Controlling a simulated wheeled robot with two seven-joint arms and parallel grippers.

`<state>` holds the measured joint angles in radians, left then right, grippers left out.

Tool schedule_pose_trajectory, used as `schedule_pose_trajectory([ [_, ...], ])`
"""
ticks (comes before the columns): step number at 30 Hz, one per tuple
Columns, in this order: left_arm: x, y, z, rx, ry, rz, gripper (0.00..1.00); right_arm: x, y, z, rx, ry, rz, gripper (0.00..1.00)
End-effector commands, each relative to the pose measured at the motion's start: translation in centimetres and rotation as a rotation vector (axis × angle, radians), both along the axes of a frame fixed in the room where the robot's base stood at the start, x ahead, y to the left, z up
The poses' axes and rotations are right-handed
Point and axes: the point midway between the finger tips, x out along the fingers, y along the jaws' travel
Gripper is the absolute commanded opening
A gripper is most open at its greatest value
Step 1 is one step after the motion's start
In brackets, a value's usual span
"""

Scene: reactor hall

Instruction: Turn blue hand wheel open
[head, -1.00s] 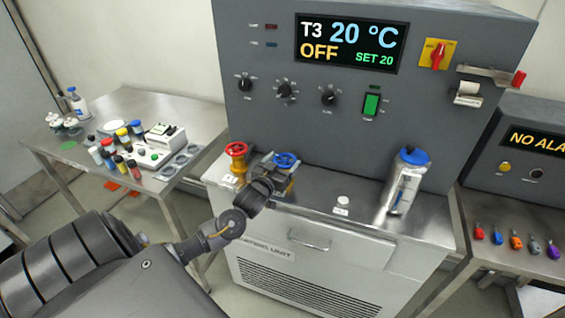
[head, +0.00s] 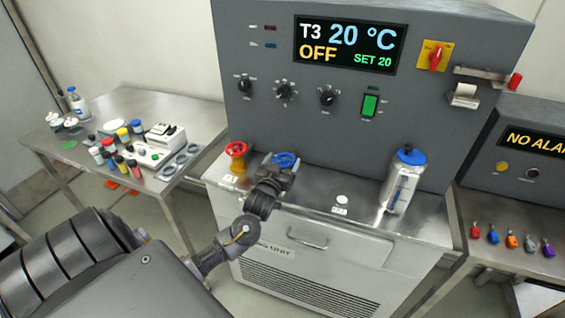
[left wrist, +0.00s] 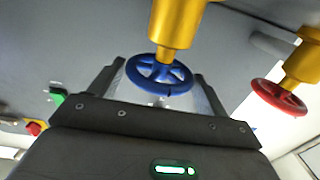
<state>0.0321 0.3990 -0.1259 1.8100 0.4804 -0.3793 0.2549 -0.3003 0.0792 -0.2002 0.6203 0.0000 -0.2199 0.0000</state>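The blue hand wheel (head: 285,160) sits on a valve on top of the bench unit, just right of the red hand wheel (head: 236,149). My left gripper (head: 278,170) is right at the blue wheel and partly hides its valve. In the left wrist view the blue wheel (left wrist: 158,74) shows between the two spread fingers of my left gripper (left wrist: 158,84), with a gold valve body beside it. The fingers look open, with space around the wheel; contact cannot be told. The red wheel (left wrist: 279,98) is outside the fingers at the right. My right gripper is not in view.
A steel flask with a blue cap (head: 404,180) stands to the right on the unit top (head: 335,225). The grey control panel (head: 250,120) rises close behind the valves; its display reads T3 20 °C, OFF. A side table (head: 75,150) with vials is at the left.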

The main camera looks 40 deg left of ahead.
Motion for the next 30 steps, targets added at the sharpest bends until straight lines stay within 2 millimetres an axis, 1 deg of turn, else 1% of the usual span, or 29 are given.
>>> schedule_pose_trajectory([
  [1, 0.0, 0.0, 0.0, 0.000, 0.000, 0.000, 0.84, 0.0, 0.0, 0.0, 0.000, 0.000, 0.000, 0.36],
  [3, 0.0, 0.0, 0.0, 0.000, 0.000, 0.000, 0.93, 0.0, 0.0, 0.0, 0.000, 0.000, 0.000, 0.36],
  [4, 0.0, 0.0, 0.0, 0.000, 0.000, -0.001, 0.94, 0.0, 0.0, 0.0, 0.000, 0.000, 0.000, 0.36],
  [11, 0.0, 0.0, 0.0, 0.000, 0.000, -0.001, 0.94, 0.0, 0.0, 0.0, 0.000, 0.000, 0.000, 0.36],
  [14, -0.4, -0.2, -0.2, 0.000, 0.001, -0.002, 0.94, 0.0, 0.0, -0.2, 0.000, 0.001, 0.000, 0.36],
  [17, -1.6, -0.7, -0.3, -0.002, 0.000, -0.002, 0.94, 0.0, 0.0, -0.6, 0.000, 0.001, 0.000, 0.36],
  [24, -6.1, -2.3, -0.4, -0.003, 0.000, -0.002, 0.94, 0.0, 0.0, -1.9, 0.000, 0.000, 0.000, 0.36],
  [27, -7.8, -2.9, -0.3, -0.002, 0.002, -0.002, 0.94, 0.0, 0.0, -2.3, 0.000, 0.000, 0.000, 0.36],
  [30, -9.0, -3.4, -0.2, -0.002, 0.000, -0.001, 0.94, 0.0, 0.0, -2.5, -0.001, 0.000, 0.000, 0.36],
])
